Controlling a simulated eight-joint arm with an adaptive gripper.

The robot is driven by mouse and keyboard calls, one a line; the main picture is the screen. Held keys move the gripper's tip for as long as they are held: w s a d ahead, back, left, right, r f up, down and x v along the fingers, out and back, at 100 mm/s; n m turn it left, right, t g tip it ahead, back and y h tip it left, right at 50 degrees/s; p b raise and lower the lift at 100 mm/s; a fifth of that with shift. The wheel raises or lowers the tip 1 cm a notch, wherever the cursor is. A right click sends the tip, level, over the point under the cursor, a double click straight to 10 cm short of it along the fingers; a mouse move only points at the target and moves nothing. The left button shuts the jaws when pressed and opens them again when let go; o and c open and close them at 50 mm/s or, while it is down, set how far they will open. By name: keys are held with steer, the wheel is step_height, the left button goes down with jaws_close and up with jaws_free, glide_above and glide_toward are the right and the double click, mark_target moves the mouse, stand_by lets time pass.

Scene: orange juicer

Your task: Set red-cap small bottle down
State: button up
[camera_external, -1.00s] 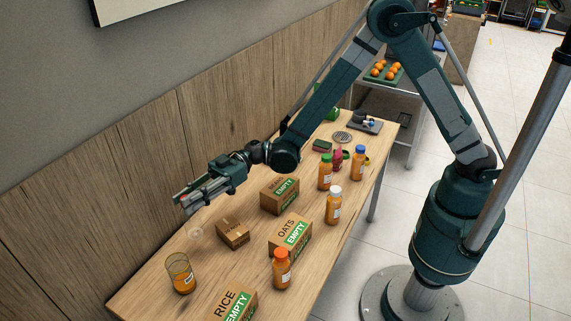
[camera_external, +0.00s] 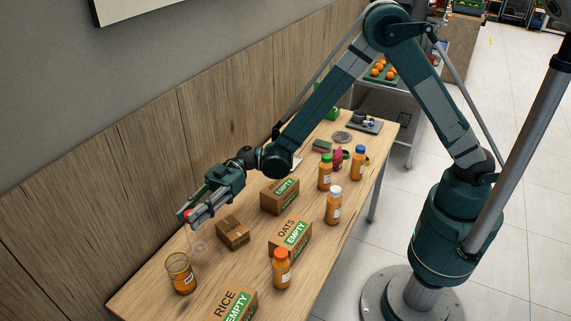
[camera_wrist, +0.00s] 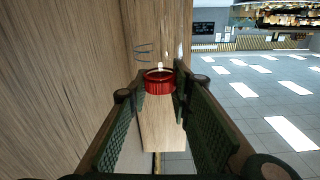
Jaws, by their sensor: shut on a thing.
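My gripper (camera_external: 193,216) is above the far left part of the wooden table, pointing left and slightly down. In the wrist view the red cap (camera_wrist: 159,84) sits between the ends of my gripper's fingers (camera_wrist: 152,88). The bottle's lower part is hard to make out there.
An amber glass jar (camera_external: 180,276) stands just below the gripper in the picture. A small plain box (camera_external: 233,234) is to its right. An oats box (camera_external: 290,236), a rice box (camera_external: 234,305) and several orange bottles stand further right. The wooden wall (camera_external: 130,180) runs close behind.

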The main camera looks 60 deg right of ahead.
mark_target(196, 232)
steer(key=shift+f+b, duration=0.45)
steer(key=shift+f, duration=1.8)
steer(key=shift+f+b, duration=0.5)
steer(key=shift+f, duration=1.5)
steer(key=o, duration=1)
steer(key=shift+r, duration=0.2)
steer(key=d+p, duration=0.2)
steer(key=d, duration=1)
